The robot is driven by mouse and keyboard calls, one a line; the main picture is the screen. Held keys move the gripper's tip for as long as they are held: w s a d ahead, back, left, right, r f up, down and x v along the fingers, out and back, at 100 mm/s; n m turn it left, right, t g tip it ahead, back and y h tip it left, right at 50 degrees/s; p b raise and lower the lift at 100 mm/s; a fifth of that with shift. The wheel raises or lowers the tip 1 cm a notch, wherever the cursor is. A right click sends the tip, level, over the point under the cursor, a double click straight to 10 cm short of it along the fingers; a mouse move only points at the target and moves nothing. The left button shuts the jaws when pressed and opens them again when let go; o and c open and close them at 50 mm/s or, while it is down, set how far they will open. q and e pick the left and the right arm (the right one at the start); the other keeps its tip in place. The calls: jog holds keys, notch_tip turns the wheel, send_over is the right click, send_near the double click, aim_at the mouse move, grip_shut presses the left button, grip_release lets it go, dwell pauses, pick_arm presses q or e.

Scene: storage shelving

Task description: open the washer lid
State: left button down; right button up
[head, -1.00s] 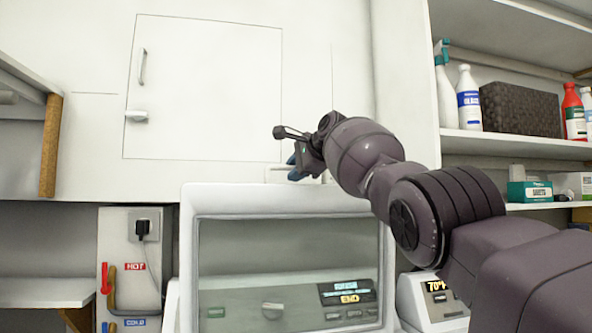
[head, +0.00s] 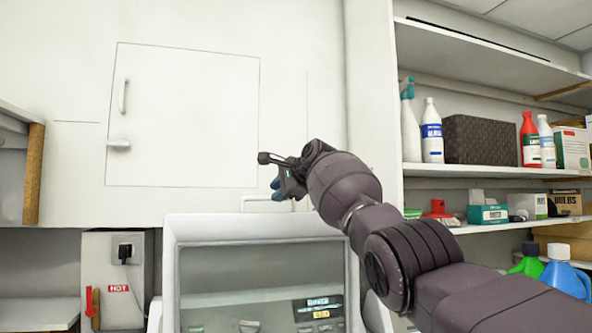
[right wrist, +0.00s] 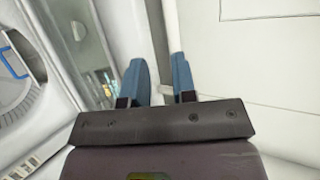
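The washer lid (head: 260,227) is a white frame around a see-through pane. It stands raised at the bottom centre of the head view, with the washer's control panel (head: 318,308) showing through it. My right gripper (head: 280,187) is just above the lid's top edge in the head view, in front of the wall. In the right wrist view my right gripper's two blue fingers (right wrist: 159,82) are apart, with a gap and no held object visible. The lid's frame and pane (right wrist: 90,50) are left of the fingers there. My left gripper is not in view.
A white wall with a square hatch (head: 185,115) rises behind the lid. Shelves (head: 480,171) with bottles and boxes are at the right. A green bottle (head: 527,262) and a blue bottle (head: 566,272) stand lower right. A hot-water outlet box (head: 118,250) is at lower left.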

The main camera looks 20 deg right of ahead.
jog(key=shift+p+v, duration=1.4)
jog(key=shift+v, duration=1.55)
jog(key=shift+d+f, duration=0.1)
jog(key=shift+f, duration=0.05)
jog(key=shift+s, duration=0.1)
